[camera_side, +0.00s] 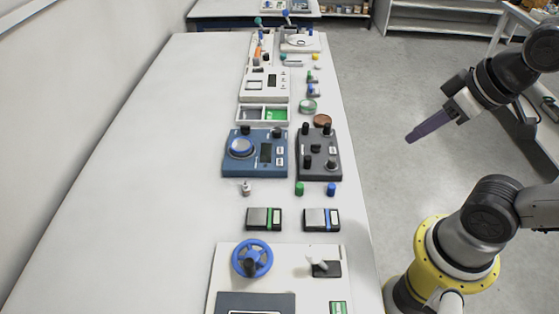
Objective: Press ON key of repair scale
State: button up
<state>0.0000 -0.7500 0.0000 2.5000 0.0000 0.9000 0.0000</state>
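My gripper (411,137) hangs over the grey floor to the right of the long white table, pointing left and down. Its purple fingers look like one bar from this side, so I cannot tell if they are apart; no held object shows. No readable label marks the repair scale. Two small scale-like black boxes with silver plates lie side by side on the table: one with a green strip (264,219) and one with a blue strip (321,219). A blue device (255,153) with a round dial, dark display and small keys lies behind them. The ON key is too small to make out.
A dark panel with black knobs (319,153) stands right of the blue device. A white panel with a blue handwheel (252,258) is at the front. Small green (299,188) and blue (331,189) pieces stand between. The table's left side is clear.

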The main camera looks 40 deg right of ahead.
grip_shut()
dwell(1.4)
